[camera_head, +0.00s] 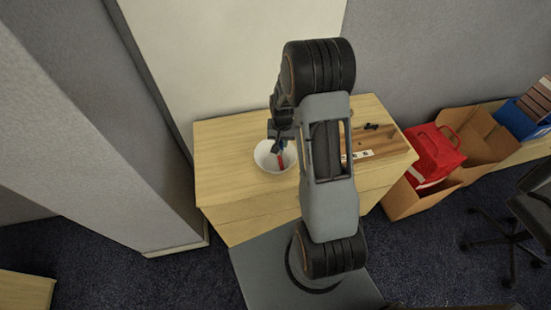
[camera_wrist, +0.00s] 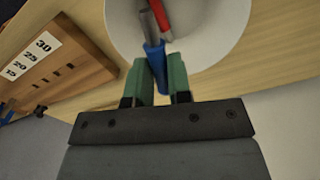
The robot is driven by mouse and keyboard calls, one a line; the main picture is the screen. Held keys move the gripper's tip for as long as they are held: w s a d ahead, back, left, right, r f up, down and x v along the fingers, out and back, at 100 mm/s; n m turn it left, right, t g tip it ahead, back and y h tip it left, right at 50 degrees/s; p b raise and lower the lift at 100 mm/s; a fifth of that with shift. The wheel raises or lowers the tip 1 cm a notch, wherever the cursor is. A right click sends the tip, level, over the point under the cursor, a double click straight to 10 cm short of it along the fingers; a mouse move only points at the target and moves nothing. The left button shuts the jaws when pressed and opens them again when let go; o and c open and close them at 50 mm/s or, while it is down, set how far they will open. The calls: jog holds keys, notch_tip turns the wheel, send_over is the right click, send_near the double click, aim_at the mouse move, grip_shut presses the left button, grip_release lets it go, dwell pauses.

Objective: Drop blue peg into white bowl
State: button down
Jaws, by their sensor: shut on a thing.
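The white bowl (camera_head: 262,157) stands on the wooden table, left of my arm; its inside fills the top of the wrist view (camera_wrist: 218,30). My gripper (camera_wrist: 160,75) has green fingers and is shut on the blue peg (camera_wrist: 155,54). The peg's free end points over the inside of the bowl. A red peg-like thing (camera_wrist: 159,14) shows in the bowl beyond the blue peg, and also in the head view (camera_head: 281,161). In the head view the gripper (camera_head: 281,140) is over the bowl's right side, and the blue peg is very small there.
A wooden board (camera_wrist: 50,68) with number labels such as 30 lies on the table (camera_head: 230,180) right of my arm in the head view. A red bag (camera_head: 437,150) and cardboard boxes (camera_head: 480,140) are further right. The table's left part is clear. A wall stands behind.

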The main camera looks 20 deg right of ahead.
jog(key=shift+a+f+b, duration=0.15)
jog(key=shift+f+b, duration=1.25)
jog(key=shift+f, duration=1.05)
jog(key=c, duration=1)
grip_release()
jog(key=shift+o, duration=0.2)
jog(key=shift+r, duration=0.1)
notch_tip(320, 180, up, 14)
jog(key=shift+f+b, duration=0.15)
jog(key=shift+b, duration=0.6)
